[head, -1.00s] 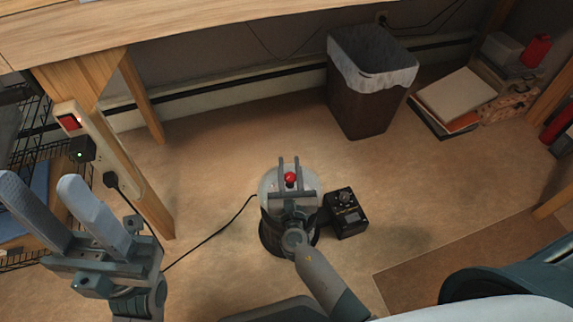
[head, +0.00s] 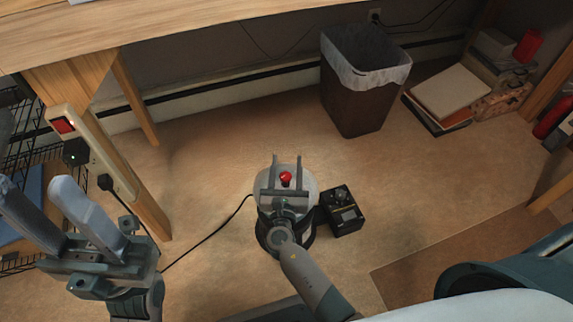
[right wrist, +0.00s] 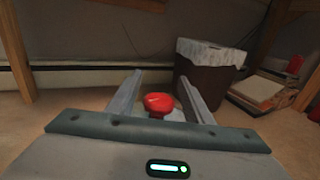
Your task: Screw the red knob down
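The red knob (head: 286,177) sits on top of a round pale-topped device (head: 301,188) with a dark lower body, standing on the floor. My right gripper (head: 286,160) is open, with one finger on each side of the knob in the head view. In the right wrist view the knob (right wrist: 159,102) shows between the two open fingers (right wrist: 158,85), with a gap on both sides. My left gripper (head: 35,195) is open and empty at the left, far from the knob. The gripper body hides part of the device.
A black control box (head: 342,210) stands just right of the device, and a black cable runs left toward a power strip (head: 92,150) on the wooden table leg. A lined bin (head: 358,100) stands behind. Books (head: 447,95) lie at the back right. Open floor lies around the device.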

